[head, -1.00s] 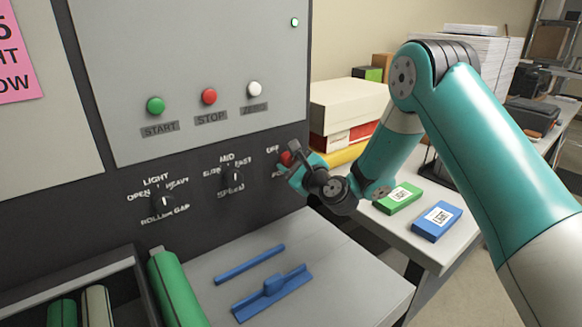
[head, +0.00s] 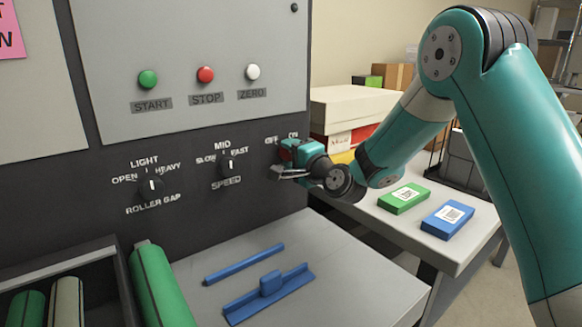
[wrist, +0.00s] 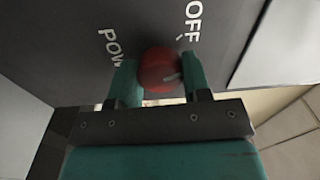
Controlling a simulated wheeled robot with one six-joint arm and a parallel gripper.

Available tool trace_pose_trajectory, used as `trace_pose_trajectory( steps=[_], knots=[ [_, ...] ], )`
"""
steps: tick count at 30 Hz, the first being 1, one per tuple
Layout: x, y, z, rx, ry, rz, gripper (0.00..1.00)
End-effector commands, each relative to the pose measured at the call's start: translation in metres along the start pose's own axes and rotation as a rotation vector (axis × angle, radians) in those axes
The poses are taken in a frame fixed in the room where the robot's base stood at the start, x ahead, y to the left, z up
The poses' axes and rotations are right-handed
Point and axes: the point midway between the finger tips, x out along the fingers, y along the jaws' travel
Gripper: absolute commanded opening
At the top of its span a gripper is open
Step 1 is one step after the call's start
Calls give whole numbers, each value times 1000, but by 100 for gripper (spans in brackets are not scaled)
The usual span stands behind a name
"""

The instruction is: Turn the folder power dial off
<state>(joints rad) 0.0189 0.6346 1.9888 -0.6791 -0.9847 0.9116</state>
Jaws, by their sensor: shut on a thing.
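The red power dial (head: 285,153) is on the dark lower panel of the machine, under the OFF and ON labels. My gripper (head: 287,166) is at the dial, its jaws shut around it and partly hiding it in the head view. In the wrist view the red dial (wrist: 157,70) sits between the two teal fingers (wrist: 158,80). A pale mark shows on its face near the right finger. The OFF label (wrist: 193,20) is above right, and part of the POWER label (wrist: 110,47) is at left. The small indicator lamp (head: 294,8) at the top right of the grey panel is dark.
The roller gap dial (head: 151,186) and speed dial (head: 228,165) are to the left on the same panel. Green, red and white buttons sit above. Blue parts (head: 270,290) lie on the grey shelf below. A side table at right holds green and blue boxes.

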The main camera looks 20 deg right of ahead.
Motion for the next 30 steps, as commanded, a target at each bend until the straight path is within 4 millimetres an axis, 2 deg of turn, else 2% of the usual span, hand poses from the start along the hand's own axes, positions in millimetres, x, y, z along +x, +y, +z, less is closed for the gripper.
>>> trace_pose_trajectory(
  steps=[1,15,30],
  knots=[
    [0,5,1,-43,-1,-4,20],
    [0,3,0,-339,-13,-7,20],
    [0,1,0,-405,-16,-6,20]
  ],
)
